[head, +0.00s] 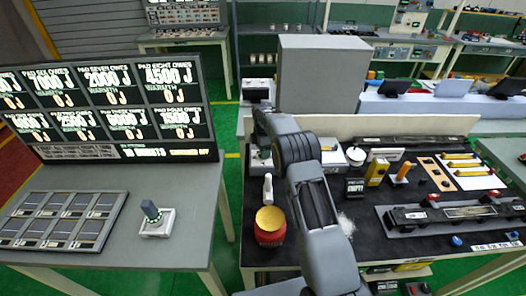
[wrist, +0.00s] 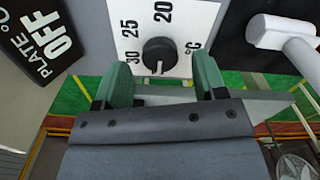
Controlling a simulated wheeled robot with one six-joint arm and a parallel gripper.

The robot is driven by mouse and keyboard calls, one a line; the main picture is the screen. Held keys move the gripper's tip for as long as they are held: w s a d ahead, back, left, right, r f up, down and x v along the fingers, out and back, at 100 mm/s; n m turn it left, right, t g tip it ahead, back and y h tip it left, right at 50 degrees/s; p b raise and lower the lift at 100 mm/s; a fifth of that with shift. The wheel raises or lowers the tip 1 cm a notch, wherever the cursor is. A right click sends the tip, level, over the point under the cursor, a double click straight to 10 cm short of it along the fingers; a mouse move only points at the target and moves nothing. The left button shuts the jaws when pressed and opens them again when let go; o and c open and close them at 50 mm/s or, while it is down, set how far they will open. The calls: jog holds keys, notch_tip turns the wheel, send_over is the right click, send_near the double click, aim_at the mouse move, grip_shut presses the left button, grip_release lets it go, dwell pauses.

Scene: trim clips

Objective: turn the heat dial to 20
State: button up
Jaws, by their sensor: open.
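The heat dial (wrist: 159,54) is a round black knob on a white plate in the wrist view. Printed around it are 30 at its left, 25 at upper left, 20 above and °C at right. A small light mark shows at the knob's lower edge, away from the 20. My gripper (wrist: 162,80) is open, its two green fingers either side of the knob's lower part in the picture, with gaps between them and the knob. I cannot tell their height over the plate. In the head view my arm hides the gripper and the dial.
A black display reading PLATE °C OFF (wrist: 40,40) stands left of the dial plate, and a white hammer-shaped thing (wrist: 280,32) lies right. In the head view a red jar (head: 269,228) with a gold lid stands beside my arm. A large grey box (head: 322,85) rises behind.

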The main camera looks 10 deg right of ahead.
jog(key=shift+f, duration=0.95)
jog(key=c, duration=0.9)
